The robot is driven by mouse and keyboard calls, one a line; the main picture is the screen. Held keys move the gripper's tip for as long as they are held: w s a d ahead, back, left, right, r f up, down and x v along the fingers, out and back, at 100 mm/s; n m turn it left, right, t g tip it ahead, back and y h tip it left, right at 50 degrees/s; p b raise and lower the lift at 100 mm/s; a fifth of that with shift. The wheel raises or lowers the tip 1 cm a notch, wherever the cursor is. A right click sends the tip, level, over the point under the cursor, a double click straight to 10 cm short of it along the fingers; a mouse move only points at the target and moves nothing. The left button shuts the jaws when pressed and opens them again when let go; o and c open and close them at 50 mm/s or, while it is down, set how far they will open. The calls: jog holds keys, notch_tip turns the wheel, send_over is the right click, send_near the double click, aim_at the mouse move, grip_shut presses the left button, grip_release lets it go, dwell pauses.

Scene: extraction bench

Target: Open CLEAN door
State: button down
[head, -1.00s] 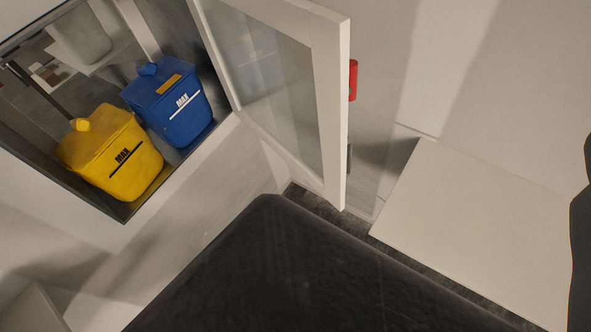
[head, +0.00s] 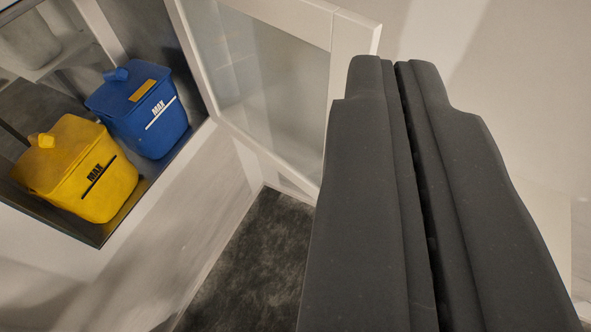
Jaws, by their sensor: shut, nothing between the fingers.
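A white-framed door (head: 354,50) with a frosted glass panel stands swung open from a wall cabinet, in the upper middle of the head view. No CLEAN label is readable on it. Inside the cabinet are a yellow bin (head: 80,170) and a blue bin (head: 140,108), each marked MAX. My gripper (head: 390,62) is large and dark at the right, its two fingers shut together with nothing between them. It covers the lower right part of the door in the picture. I cannot tell whether it touches the door.
The cabinet's lower edge (head: 170,190) runs below the bins. Dark floor (head: 255,260) shows beneath the door. A pale surface (head: 551,225) is partly hidden behind my gripper at the right.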

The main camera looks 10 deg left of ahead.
jog(key=shift+a, duration=0.15)
jog(key=shift+f, duration=0.1)
jog(key=w+f+n+g+h, duration=0.2)
jog(key=w+f+n, duration=0.15)
jog(key=f, duration=0.65)
jog(key=w+a+f+n+g+h+b, duration=0.1)
jog(key=w+f+n+g+h, duration=0.2)
jog(key=f, duration=0.7)
jog(key=w+f+n+g+h, duration=0.1)
jog(key=w+f+n+h, duration=0.3)
jog(key=f, duration=0.6)
jog(key=w+a+f+n+t+b, duration=0.1)
jog(key=w+a+f+n+t, duration=0.2)
jog(key=f+n, duration=0.5)
jog(key=a+f+n+t, duration=0.3)
jog(key=a+f+n, duration=0.2)
jog(key=n, duration=0.6)
jog(key=x, duration=1.4)
jog(key=shift+s+d+r+h, duration=0.2)
jog(key=shift+d+h, duration=0.1)
jog(key=shift+d, duration=0.05)
